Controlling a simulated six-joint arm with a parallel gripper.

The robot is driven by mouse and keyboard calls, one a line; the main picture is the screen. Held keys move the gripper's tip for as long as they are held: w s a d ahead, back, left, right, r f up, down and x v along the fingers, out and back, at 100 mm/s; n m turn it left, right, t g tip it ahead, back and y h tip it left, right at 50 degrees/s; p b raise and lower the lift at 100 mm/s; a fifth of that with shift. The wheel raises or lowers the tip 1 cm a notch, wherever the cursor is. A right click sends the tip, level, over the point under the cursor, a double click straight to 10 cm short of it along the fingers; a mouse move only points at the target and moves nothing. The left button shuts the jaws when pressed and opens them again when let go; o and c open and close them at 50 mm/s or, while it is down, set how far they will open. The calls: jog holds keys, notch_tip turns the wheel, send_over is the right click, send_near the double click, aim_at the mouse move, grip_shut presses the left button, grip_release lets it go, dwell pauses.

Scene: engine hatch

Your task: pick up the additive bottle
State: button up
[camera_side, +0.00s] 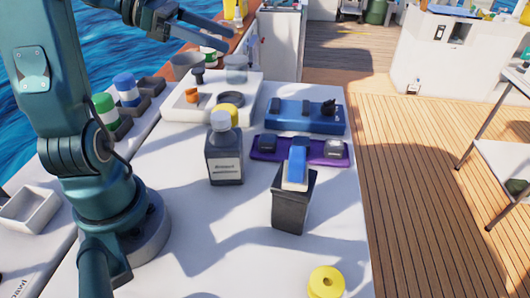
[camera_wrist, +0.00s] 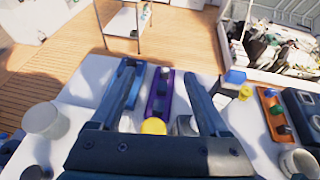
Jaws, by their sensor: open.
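The additive bottle is most likely the dark grey, translucent bottle (camera_side: 224,158) with a pale grey cap and a white label. It stands upright on the white table in the side view. In the wrist view a pale grey top (camera_wrist: 184,125), apparently its cap, shows low between the fingers, partly hidden by my right-hand finger. My gripper (camera_side: 222,33) is open and empty, high above the far left part of the table, apart from the bottle. Its spread fingers (camera_wrist: 157,72) also show in the wrist view.
A black bin (camera_side: 292,205) with a blue-topped item stands front right. A yellow disc (camera_side: 326,282) lies near the front.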

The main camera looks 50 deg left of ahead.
jog(key=n, duration=0.3)
jog(key=n+g+h, duration=0.5)
jog(key=n+g, duration=0.2)
jog(key=n, duration=1.9)
send_over(214, 114)
jog(key=f, duration=1.1)
jog(key=shift+w+a+f, duration=0.1)
jog(key=shift+a, duration=0.15)
jog(key=shift+x, duration=2.55)
jog(key=shift+a+f, duration=0.1)
jog(key=shift+f, duration=0.05)
grip_shut()
